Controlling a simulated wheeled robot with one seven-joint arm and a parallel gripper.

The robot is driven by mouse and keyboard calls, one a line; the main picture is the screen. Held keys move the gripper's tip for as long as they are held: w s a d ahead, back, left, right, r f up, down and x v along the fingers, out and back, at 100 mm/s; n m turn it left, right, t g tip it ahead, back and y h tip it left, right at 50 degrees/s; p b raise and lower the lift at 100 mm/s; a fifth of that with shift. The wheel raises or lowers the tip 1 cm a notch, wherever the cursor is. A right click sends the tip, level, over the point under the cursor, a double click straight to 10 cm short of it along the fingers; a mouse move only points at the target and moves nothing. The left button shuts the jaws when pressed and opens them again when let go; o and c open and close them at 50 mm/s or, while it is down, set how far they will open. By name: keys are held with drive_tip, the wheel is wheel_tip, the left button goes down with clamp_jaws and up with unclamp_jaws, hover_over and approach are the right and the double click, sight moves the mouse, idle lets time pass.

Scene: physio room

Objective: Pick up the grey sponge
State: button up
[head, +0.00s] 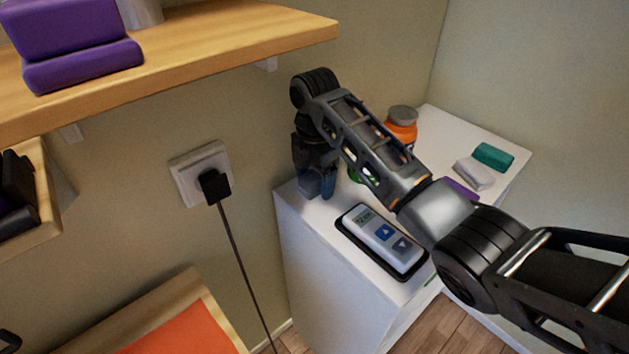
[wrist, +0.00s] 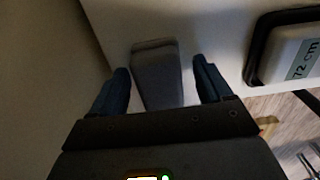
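The grey sponge (wrist: 157,75) shows in the wrist view as a dark grey block near the edge of the white cabinet top. My gripper (wrist: 161,67) is open, with one blue finger on either side of the block and a gap visible on both sides. In the head view my gripper (head: 319,190) points down at the near left corner of the cabinet top, close to the wall. There the block is mostly hidden by the fingers and I cannot make it out clearly.
The white cabinet top (head: 460,130) also holds a display device (head: 382,240) in a black tray, an orange jar (head: 401,130), a whitish block (head: 473,173), a green block (head: 493,156) and a partly hidden purple item (head: 458,190). A wooden shelf (head: 220,45) and a wall socket (head: 190,165) are left.

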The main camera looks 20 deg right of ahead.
drive_tip(key=c, duration=1)
drive_tip(key=shift+r, duration=0.2)
drive_tip(key=shift+r, duration=0.25)
drive_tip(key=r, duration=0.3)
drive_tip(key=shift+s+d+r+b, duration=0.1)
drive_tip(key=shift+d+r+b, duration=0.2)
drive_tip(key=shift+r, duration=0.05)
drive_tip(key=shift+s+d+r+p, duration=0.9)
drive_tip(key=shift+d+r, duration=0.2)
drive_tip(key=shift+d, duration=0.55)
drive_tip(key=shift+s+d+r+p, duration=0.75)
drive_tip(key=shift+d+r+p, duration=0.25)
drive_tip(key=shift+d, duration=0.6)
drive_tip(key=shift+s+d+r+p, duration=0.9)
drive_tip(key=shift+d+r, duration=0.25)
drive_tip(key=shift+d, duration=0.5)
